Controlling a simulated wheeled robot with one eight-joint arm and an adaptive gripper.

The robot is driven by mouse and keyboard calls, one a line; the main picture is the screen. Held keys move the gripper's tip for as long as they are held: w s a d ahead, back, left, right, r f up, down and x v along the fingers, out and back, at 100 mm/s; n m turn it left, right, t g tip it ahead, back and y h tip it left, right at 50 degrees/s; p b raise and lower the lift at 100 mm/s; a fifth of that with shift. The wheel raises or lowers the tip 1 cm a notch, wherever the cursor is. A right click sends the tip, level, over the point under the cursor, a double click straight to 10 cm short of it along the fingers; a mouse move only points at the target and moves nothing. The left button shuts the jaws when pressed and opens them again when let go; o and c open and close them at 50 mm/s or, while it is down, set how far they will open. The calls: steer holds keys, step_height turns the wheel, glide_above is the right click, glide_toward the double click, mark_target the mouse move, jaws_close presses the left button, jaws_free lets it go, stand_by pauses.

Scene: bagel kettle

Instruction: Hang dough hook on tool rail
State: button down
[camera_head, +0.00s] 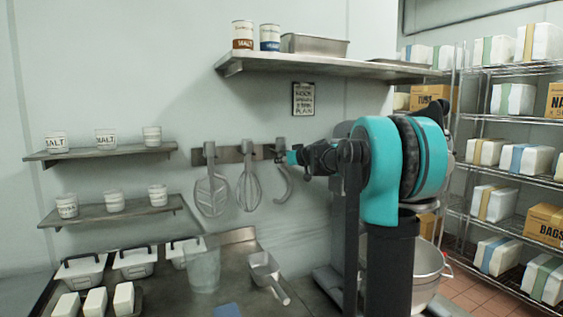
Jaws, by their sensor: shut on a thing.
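The tool rail (230,154) is a dark strip on the wall with hooks. A flat paddle tool (211,192) and a whisk (248,188) hang from it at the left and middle. The dough hook (284,184) is a grey curved tool at the right part of the rail, its curve hanging down. My gripper (284,156) is at the upper part of the dough hook and is shut on it, close to the rail's right end. Whether the dough hook's top touches the rail hook (281,141) cannot be told from here.
A steel shelf (330,64) with cans and a pan is above the rail. Below is a metal counter (235,268) with a clear container (203,268) and a scoop (267,274). A mixer bowl (427,268) stands partly behind my arm. Wall shelves (103,153) are at left.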

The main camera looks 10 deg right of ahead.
steer(key=shift+f, duration=0.15)
steer(key=c, duration=1)
jaws_free()
steer(key=shift+s+d, duration=0.1)
steer(key=shift+s, duration=0.05)
steer(key=shift+v, duration=1.1)
steer(key=shift+v, duration=1.25)
steer(key=shift+s, duration=0.15)
